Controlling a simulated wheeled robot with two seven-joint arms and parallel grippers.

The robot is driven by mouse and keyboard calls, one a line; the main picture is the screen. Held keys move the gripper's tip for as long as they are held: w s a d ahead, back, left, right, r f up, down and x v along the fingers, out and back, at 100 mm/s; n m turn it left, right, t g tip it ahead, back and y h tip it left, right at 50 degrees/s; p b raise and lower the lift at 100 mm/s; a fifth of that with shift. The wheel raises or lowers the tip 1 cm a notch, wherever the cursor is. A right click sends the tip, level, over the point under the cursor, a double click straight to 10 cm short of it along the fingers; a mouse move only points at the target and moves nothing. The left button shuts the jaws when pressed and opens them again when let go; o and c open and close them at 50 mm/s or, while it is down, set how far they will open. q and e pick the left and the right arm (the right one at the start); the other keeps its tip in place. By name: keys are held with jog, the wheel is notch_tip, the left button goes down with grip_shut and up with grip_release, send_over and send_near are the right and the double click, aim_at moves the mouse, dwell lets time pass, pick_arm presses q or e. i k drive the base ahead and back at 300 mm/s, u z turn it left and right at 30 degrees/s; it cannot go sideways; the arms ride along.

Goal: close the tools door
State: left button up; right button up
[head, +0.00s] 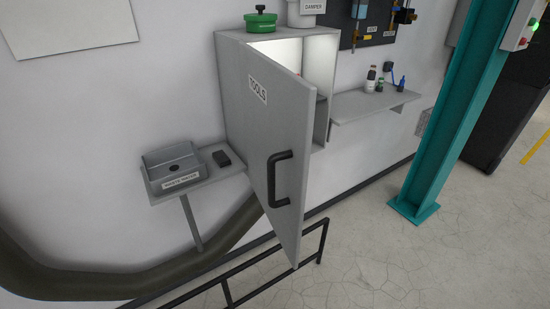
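The grey tools door (248,130), with a white label reading TOOLS, stands open, swung out from the wall cabinet toward me. Its black bar handle (276,178) is on the face toward me, near the free edge. The grey cabinet (234,45) behind it is lit white inside. A shelf and a small red item show partly past the door's edge; the door hides the rest of the inside. Neither of my grippers is in the head view.
A black rail (270,276) runs low in front of the door. A shelf with bottles (360,99) and a teal post (468,105) are to the right. Bare floor lies at the lower right.

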aim_at(280, 105)
jog(key=i, duration=0.95)
jog(key=z, duration=1.1)
jog(key=k, duration=0.8)
jog(key=u, duration=0.8)
